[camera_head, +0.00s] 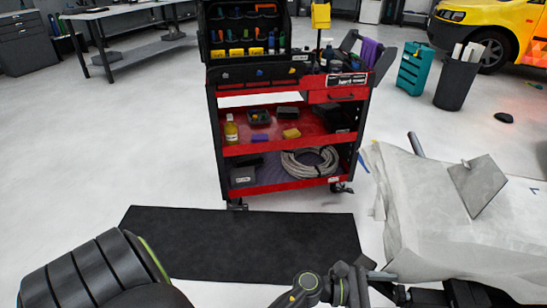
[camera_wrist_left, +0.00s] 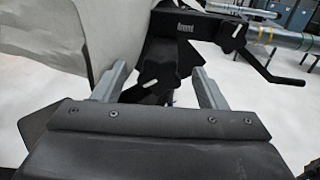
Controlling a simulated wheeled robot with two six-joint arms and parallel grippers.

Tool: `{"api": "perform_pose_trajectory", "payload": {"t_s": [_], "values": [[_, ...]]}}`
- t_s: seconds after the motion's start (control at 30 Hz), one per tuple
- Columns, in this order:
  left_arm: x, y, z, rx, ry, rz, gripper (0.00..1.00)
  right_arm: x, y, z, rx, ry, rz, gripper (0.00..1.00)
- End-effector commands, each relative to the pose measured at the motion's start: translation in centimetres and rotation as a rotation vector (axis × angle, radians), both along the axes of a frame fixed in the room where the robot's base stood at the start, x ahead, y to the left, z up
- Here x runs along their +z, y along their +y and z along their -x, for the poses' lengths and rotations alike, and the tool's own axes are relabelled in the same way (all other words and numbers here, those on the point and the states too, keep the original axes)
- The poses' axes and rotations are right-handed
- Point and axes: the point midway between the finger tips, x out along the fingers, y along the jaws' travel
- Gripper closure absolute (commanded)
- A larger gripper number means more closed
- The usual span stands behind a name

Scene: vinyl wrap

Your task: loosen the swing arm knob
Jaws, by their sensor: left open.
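In the left wrist view, my left gripper (camera_wrist_left: 161,70) is open, with its two grey fingers spread apart and nothing held between them. A dark lobed part (camera_wrist_left: 152,86) with a pale mark shows between the fingers; it looks like the swing arm knob, but its shape is hard to make out. A black swing arm bracket (camera_wrist_left: 180,48) with white lettering is behind it. I cannot tell whether the fingers touch either one. In the head view, my left gripper (camera_head: 374,283) is at the bottom edge, beside dark stand parts (camera_head: 425,296). The knob cannot be picked out there.
Pale sheet material (camera_head: 440,215) covers the stand side at right and hangs near the left finger. A crank handle (camera_wrist_left: 270,68) and a grey tube (camera_wrist_left: 285,38) extend to the right. A red tool cart (camera_head: 288,182) stands ahead, behind a black floor mat (camera_head: 250,240).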

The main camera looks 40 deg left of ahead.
Motion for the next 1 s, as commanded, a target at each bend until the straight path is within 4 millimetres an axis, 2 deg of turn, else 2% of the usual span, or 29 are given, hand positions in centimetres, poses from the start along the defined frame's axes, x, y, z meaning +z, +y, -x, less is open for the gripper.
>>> {"api": "perform_pose_trajectory", "payload": {"t_s": [0.1,0.87,0.9,1.0], "values": [[-0.2,2.1,1.6,0.002,0.004,-0.003,0.34,-0.1,0.0,0.0,0.000,0.000,0.000,0.64],[-0.2,13.9,11.3,-0.003,0.011,0.000,0.34,-2.0,0.0,0.0,0.000,0.000,0.000,0.64],[0.6,14.1,10.6,0.035,0.060,0.054,0.34,-0.5,0.0,0.0,0.000,0.000,0.000,0.64],[0.5,15.2,9.8,0.109,0.167,0.161,0.34,0.9,0.0,0.0,0.000,0.000,0.000,0.64]]}}
